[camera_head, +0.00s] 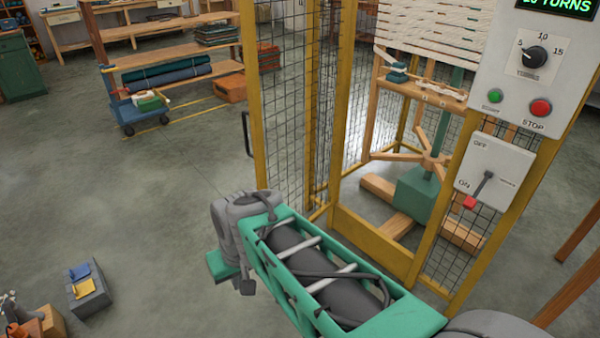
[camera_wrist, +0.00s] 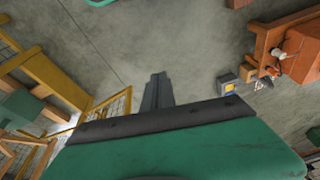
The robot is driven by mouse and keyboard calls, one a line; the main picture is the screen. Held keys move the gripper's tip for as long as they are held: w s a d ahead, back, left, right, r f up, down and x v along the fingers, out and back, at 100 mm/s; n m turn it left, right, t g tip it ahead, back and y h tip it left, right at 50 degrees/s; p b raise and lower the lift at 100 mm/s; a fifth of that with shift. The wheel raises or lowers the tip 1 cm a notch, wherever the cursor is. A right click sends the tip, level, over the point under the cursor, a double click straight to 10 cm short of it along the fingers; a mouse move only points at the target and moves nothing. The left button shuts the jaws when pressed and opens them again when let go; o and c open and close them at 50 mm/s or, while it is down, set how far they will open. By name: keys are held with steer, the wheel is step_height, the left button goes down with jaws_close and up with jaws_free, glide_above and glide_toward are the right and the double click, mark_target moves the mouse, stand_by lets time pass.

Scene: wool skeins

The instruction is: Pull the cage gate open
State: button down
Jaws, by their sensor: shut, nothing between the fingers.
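The cage gate (camera_head: 285,110) is a yellow-framed panel of dark wire mesh in the head view. It stands swung out to the left of the cage opening, which is clear of it. Its black handle (camera_head: 246,134) is on the outer upright at the left, with nothing holding it. My gripper (camera_wrist: 157,80) is shut and empty over bare floor in the wrist view. In the head view my wrist is in front of and below the gate, and the fingertips are hidden. Yellow frame and mesh of the cage (camera_wrist: 50,80) show at the left of the wrist view.
Inside the cage stands a wooden winder with a green base (camera_head: 418,192). A control panel (camera_head: 530,60) and a lever switch (camera_head: 494,172) are at the right. A trolley (camera_head: 130,112) stands back left, and a grey block (camera_head: 88,290) lies front left. Floor between is free.

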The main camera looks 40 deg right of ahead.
steer(key=w+d+r+m+t+p, duration=0.1)
steer(key=w+d+r+m, duration=0.15)
steer(key=d, duration=0.35)
steer(key=w+d+r+m+t+p, duration=0.1)
steer(key=w+d+r+m+p, duration=0.1)
steer(key=w+d+r, duration=0.3)
steer(key=s+d+r+m+t+h+p, duration=0.15)
steer(key=d+m, duration=0.35)
steer(key=d, duration=1.7)
steer(key=w+f+b, duration=0.2)
steer(key=w+f, duration=0.5)
steer(key=w, duration=0.1)
steer(key=shift+w+a+f+t, duration=0.2)
steer(key=shift+w+a+t, duration=0.1)
steer(key=shift+t, duration=0.15)
